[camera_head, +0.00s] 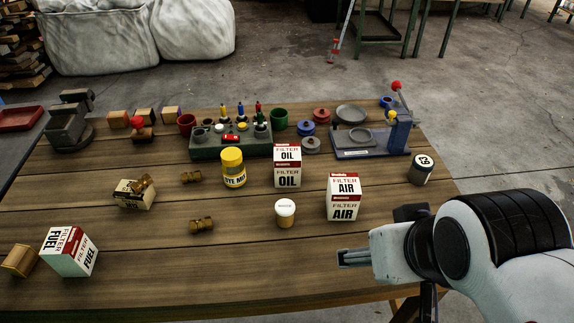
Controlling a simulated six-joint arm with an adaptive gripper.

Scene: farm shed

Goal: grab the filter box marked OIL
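The filter box marked OIL (288,166) is white with a dark red band and stands upright near the middle of the wooden table (150,250). A similar box marked AIR (343,197) stands to its right and nearer. A box marked FUEL (69,251) stands at the near left. My gripper (342,258) is at the near right, apart from the boxes, with its tip pointing left. It is seen from the side, so I cannot tell whether its fingers are open or shut. Nothing shows in front of its tip.
A green tool block (230,143) and a blue press (372,140) are behind. A dark canister (421,169) stands right. The front middle of the table is clear.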

